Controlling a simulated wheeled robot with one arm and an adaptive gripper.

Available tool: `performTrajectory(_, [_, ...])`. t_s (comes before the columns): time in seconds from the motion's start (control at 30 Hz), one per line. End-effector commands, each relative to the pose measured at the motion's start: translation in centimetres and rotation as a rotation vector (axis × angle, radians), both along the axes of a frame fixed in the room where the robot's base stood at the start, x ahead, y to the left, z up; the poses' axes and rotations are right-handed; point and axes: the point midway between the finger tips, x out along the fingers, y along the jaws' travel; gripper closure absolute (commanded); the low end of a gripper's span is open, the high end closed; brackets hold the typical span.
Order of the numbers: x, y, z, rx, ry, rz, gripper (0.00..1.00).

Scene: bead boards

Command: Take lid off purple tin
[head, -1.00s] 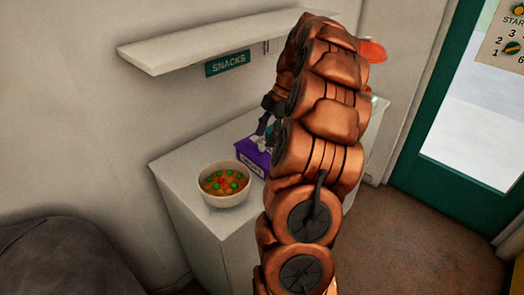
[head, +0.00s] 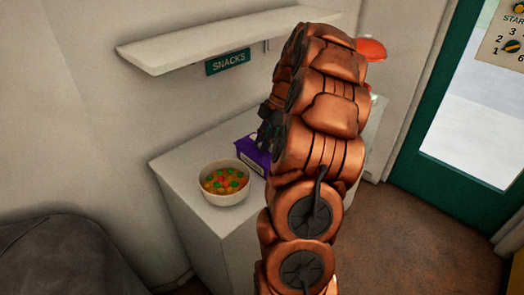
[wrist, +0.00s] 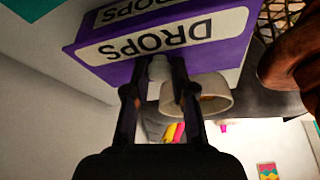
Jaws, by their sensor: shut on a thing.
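The purple tin (head: 250,150) stands on the white counter, partly hidden behind my arm in the head view. In the wrist view the tin (wrist: 180,50) fills the upper middle, its white label reading DROPS upside down. My gripper (wrist: 160,70) is shut on a small pale knob (wrist: 159,67) at the tin's lid. In the head view my gripper (head: 268,132) shows dark just above the tin, its fingertips hidden. I cannot tell whether the lid sits on the tin or is apart from it.
A white bowl (head: 226,199) of coloured sweets stands left of the tin on the counter (head: 180,165). A shelf (head: 200,45) with a SNACKS sign (head: 226,64) hangs above. A red rounded thing (head: 371,49) shows behind my arm. A green-framed door is at right.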

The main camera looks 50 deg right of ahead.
Motion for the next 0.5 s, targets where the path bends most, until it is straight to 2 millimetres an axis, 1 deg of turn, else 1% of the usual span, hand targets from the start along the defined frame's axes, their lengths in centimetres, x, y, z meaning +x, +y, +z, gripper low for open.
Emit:
performTrajectory(0.03, [0.0,0.0,0.0,0.0,0.0,0.0,0.94])
performTrajectory(0.1, [0.0,0.0,0.0,0.0,0.0,0.0,1.0])
performTrajectory(0.5, [0.02,-0.02,0.19,0.0,-0.001,0.001,1.0])
